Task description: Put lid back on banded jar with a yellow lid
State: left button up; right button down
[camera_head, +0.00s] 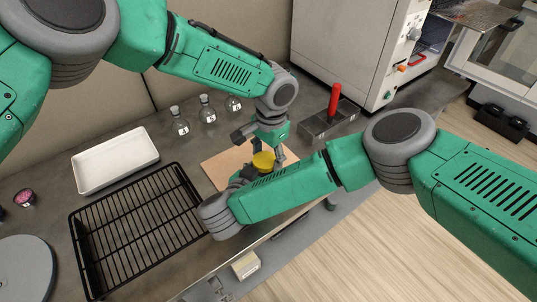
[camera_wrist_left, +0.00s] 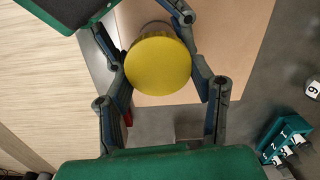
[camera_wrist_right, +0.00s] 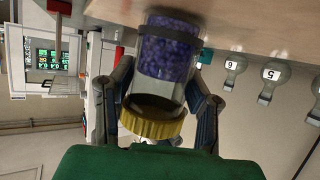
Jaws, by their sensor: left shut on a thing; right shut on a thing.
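The banded jar (camera_wrist_right: 170,52) stands on the wooden board, upside down in the right wrist view. It is clear, with purple-blue contents and a dark band. Its yellow lid (camera_wrist_right: 152,122) is at the jar's mouth; I cannot tell whether it is fully seated. The lid also shows in the head view (camera_head: 263,160) and from above in the left wrist view (camera_wrist_left: 158,65). My left gripper (camera_head: 264,146) comes from above, shut on the lid, with fingers on both sides. My right gripper (camera_wrist_right: 160,92) is shut on the jar from the side; my right forearm hides most of the jar in the head view.
The wooden board (camera_head: 222,166) lies under the jar. A black wire rack (camera_head: 130,232) and a white tray (camera_head: 115,160) are to the left. Several stoppered flasks (camera_head: 207,110) stand behind. A metal block with a red handle (camera_head: 334,100) is to the right, near a white instrument (camera_head: 362,45).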

pick_arm(q)
jog(key=shift+s+d+f+m, duration=0.15)
jog(key=shift+s+d+m, duration=0.15)
jog(key=shift+s+d, duration=0.25)
pick_arm(e)
jog(key=shift+a+r, duration=0.2)
jog(key=shift+a, duration=0.2)
pick_arm(q)
jog(key=shift+d, duration=0.1)
pick_arm(e)
jog(key=shift+w+d, duration=0.1)
pick_arm(q)
jog(key=o, duration=1.3)
jog(key=shift+d, duration=0.15)
pick_arm(e)
jog(key=shift+d, duration=0.25)
pick_arm(q)
jog(key=shift+w, duration=0.1)
jog(key=shift+w+a, duration=0.2)
jog(key=shift+a, duration=0.2)
pick_arm(e)
jog(key=shift+f, duration=0.1)
pick_arm(q)
jog(key=shift+d+r, duration=0.1)
jog(key=shift+r, duration=2.3)
pick_arm(e)
jog(key=shift+d, duration=0.1)
pick_arm(q)
jog(key=shift+w, duration=0.1)
